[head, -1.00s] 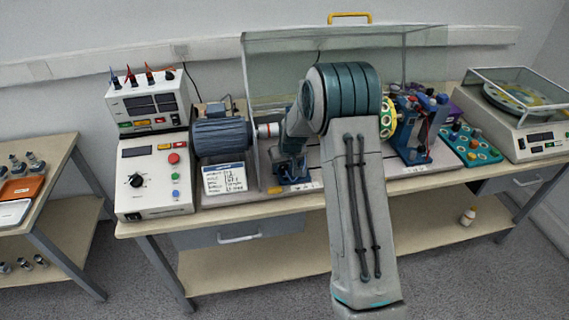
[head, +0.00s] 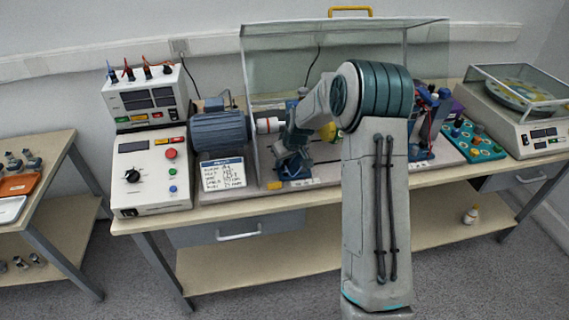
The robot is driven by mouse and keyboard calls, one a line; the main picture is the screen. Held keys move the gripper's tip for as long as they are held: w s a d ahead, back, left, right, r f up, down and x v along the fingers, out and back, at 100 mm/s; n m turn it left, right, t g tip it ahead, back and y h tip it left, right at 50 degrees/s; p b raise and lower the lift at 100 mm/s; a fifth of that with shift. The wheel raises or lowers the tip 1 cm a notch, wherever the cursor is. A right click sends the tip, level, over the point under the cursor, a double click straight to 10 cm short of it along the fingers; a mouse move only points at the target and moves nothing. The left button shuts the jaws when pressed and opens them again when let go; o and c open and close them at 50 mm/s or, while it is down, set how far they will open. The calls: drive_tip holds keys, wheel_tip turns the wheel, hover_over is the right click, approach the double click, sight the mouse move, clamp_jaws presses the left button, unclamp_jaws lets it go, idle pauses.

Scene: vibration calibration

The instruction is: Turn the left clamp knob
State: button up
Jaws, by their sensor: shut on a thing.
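The left clamp stand (head: 293,168) is blue and stands on the bench plate just right of the motor and its shaft coupling. My gripper (head: 289,142) is at the upper part of this stand, at the end of my grey wrist link. It is shut on the left clamp knob, but the fingertips and the knob are small and mostly hidden by my own arm. The right clamp stand (head: 424,118) is blue with knobs on top and is partly covered by my arm. A yellow disc edge (head: 327,132) shows behind my wrist.
A grey-blue motor (head: 220,131) and a control box (head: 150,178) with a power supply (head: 146,98) on it stand to the left. A clear guard with a yellow handle (head: 350,11) rises behind. A teal tray (head: 473,142) and a covered turntable unit (head: 530,135) are at the right.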

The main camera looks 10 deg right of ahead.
idle(0.4)
drive_tip(key=o, duration=1)
drive_tip(key=b+v, duration=0.1)
drive_tip(key=v, duration=1.2)
drive_tip(key=shift+s+d+r+b, duration=0.1)
drive_tip(key=shift+d+r+b, duration=0.1)
drive_tip(key=shift+r+b, duration=0.15)
drive_tip(key=s+r+m, duration=0.1)
drive_tip(key=s, duration=1)
drive_tip(key=s+a+r+m+h, duration=0.1)
drive_tip(key=s, duration=0.9)
drive_tip(key=s+a+r+m+g, duration=0.1)
drive_tip(key=s+m, duration=0.1)
drive_tip(key=s, duration=0.9)
drive_tip(key=shift+s+a+h, duration=0.2)
drive_tip(key=shift+s+h, duration=0.1)
